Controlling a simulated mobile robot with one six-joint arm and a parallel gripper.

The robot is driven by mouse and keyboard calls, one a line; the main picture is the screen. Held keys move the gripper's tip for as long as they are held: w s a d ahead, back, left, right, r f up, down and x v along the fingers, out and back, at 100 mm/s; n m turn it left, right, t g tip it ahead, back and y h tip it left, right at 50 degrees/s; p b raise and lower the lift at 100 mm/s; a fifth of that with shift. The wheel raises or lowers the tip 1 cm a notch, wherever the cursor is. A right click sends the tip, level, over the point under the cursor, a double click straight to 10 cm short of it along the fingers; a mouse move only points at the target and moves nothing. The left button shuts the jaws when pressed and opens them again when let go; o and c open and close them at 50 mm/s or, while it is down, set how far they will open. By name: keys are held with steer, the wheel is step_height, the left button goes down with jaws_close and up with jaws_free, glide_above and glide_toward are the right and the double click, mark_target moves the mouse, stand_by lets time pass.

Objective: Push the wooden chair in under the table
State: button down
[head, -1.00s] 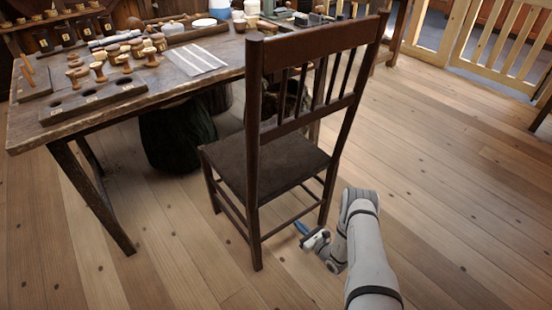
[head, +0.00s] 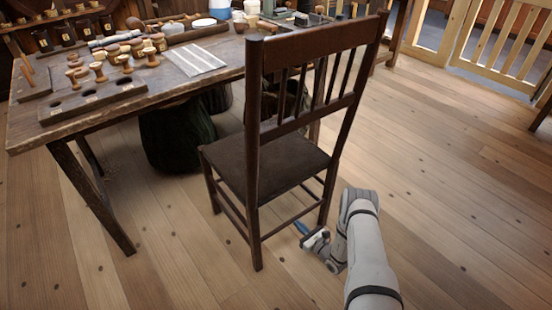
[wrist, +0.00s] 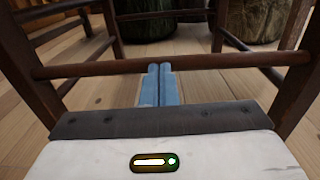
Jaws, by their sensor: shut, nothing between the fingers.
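The dark wooden chair (head: 262,170) stands upright with its slatted back toward me. Its seat front reaches toward the wooden table (head: 130,108), and the seat is mostly outside the table edge. My gripper (head: 301,228) is low at the back of the chair, between the rear legs. In the wrist view my blue fingers (wrist: 160,72) are together with nothing between them. Their tips are at the chair's rear lower rung (wrist: 190,65). I cannot tell whether they touch it.
A dark green sack-like thing (head: 178,135) stands on the floor under the table. Turned spools (head: 98,70) and paper strips (head: 195,60) lie on the tabletop. The wooden floor (head: 450,180) right of the chair is clear. A slatted wooden fence (head: 500,45) stands at the back right.

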steer(key=shift+w+a+r, duration=0.1)
steer(key=shift+w+r, duration=0.05)
steer(key=b+x, duration=0.5)
steer(key=x, duration=0.4)
stand_by(0.7)
steer(key=b+x, duration=0.6)
steer(key=x, duration=0.3)
stand_by(0.8)
steer(key=shift+a, duration=0.1)
